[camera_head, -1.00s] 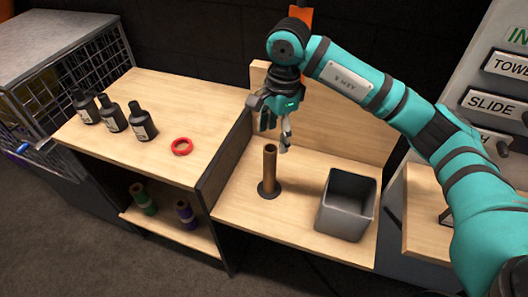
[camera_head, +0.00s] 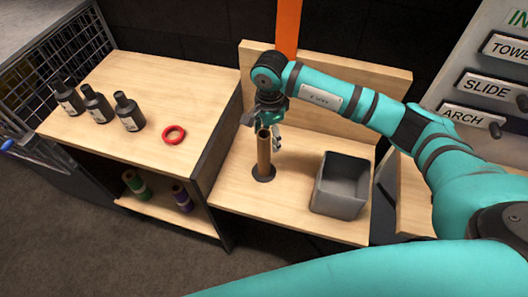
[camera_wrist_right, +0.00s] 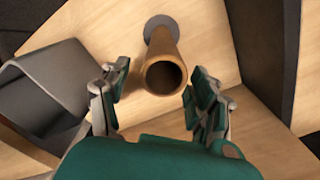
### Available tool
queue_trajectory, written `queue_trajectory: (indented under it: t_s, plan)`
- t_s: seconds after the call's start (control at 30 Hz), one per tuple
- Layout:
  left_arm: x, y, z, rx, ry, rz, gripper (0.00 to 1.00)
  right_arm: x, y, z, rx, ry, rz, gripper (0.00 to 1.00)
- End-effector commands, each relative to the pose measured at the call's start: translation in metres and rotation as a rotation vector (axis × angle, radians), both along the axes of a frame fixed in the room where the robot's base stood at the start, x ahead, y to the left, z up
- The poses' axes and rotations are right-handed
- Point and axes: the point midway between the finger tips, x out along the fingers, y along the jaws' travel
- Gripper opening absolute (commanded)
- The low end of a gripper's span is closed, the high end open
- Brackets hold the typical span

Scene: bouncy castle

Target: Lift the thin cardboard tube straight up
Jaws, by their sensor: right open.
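The thin cardboard tube (camera_head: 264,153) is brown and stands upright on a dark round base (camera_head: 263,173) on the lower wooden shelf. My right gripper (camera_head: 265,143) is at the tube's upper end, with its fingers apart. In the right wrist view, the tube's open top (camera_wrist_right: 163,76) shows between and just beyond the two open fingers of the right gripper (camera_wrist_right: 158,98), and neither finger visibly touches it. The tube's round base (camera_wrist_right: 160,25) also shows there. My left gripper is not in view.
A grey open bin (camera_head: 341,186) stands right of the tube. On the higher table top (camera_head: 160,90) at left are a red ring (camera_head: 174,134) and three dark bottles (camera_head: 98,104). A wooden back panel (camera_head: 330,88) rises behind the tube.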

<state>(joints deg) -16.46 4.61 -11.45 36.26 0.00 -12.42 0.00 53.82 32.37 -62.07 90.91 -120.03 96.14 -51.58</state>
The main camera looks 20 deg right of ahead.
Motion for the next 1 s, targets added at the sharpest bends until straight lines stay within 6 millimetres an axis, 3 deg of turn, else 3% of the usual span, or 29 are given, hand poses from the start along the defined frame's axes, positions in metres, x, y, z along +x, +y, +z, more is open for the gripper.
queue_trajectory:
  t_s: [0.17, 0.4, 0.67, 1.0]
  plan:
    - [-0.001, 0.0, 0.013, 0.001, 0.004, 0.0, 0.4, -0.004, 0.008, -0.018, 0.001, 0.006, 0.001, 0.63]
    - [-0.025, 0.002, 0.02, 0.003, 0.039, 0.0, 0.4, -0.004, 0.011, -0.049, 0.001, 0.002, -0.001, 0.63]
    - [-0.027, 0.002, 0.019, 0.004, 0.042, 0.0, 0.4, -0.004, 0.011, -0.052, 0.001, 0.0, 0.001, 0.63]
    - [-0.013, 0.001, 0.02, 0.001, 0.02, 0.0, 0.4, -0.004, 0.011, -0.052, 0.001, 0.0, 0.0, 0.2]
